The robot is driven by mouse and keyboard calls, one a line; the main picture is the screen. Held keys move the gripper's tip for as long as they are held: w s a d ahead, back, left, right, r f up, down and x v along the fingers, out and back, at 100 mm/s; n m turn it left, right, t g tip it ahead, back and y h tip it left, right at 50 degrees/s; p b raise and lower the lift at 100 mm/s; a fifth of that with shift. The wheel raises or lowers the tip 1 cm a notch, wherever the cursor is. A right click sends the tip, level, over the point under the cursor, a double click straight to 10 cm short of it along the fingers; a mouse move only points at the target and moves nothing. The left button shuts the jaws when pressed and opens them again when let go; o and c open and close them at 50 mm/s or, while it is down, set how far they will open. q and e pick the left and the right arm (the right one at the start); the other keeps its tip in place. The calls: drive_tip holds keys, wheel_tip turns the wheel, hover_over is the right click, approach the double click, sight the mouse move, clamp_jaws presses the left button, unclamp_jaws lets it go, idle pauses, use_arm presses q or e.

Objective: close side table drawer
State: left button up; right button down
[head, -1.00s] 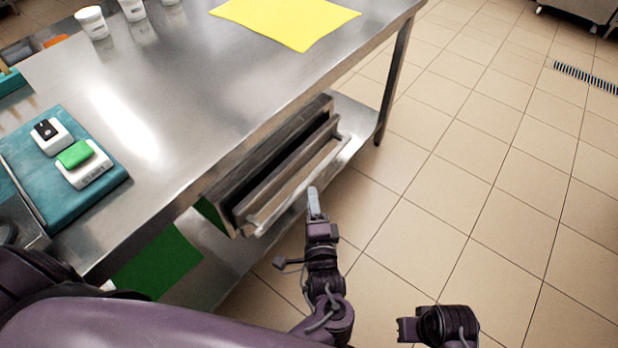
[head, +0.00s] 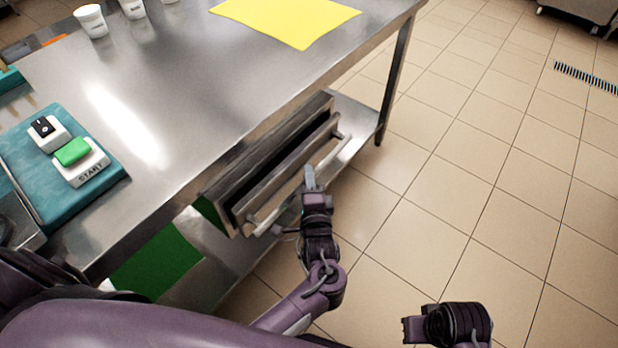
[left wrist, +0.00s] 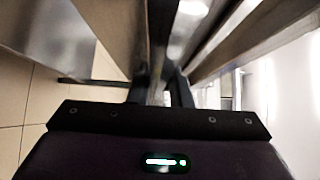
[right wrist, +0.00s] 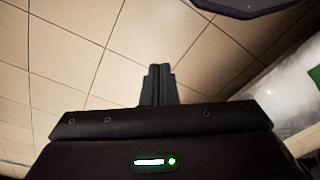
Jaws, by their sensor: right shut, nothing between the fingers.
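The side table drawer (head: 283,180) is under the steel table and stands partly pulled out, with a dark gap behind its front panel. Its bar handle (head: 268,219) runs along the front. My left gripper (head: 310,178) is at the drawer front, its fingertips overlapping the handle line; contact is unclear. In the left wrist view, the fingers of my left gripper (left wrist: 160,90) stand apart, with dark and metallic surfaces beyond them. My right gripper (right wrist: 160,85) is shut and empty above the tiled floor, away from the drawer; in the head view it shows at the bottom right.
The steel table (head: 190,95) holds a yellow sheet (head: 285,20), white cups (head: 92,20) and a teal pad (head: 35,190) with a green START button (head: 72,152). A lower shelf (head: 225,262) and a table leg (head: 393,85) are near the drawer.

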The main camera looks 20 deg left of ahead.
sight(295, 169)
use_arm(q)
clamp_jaws()
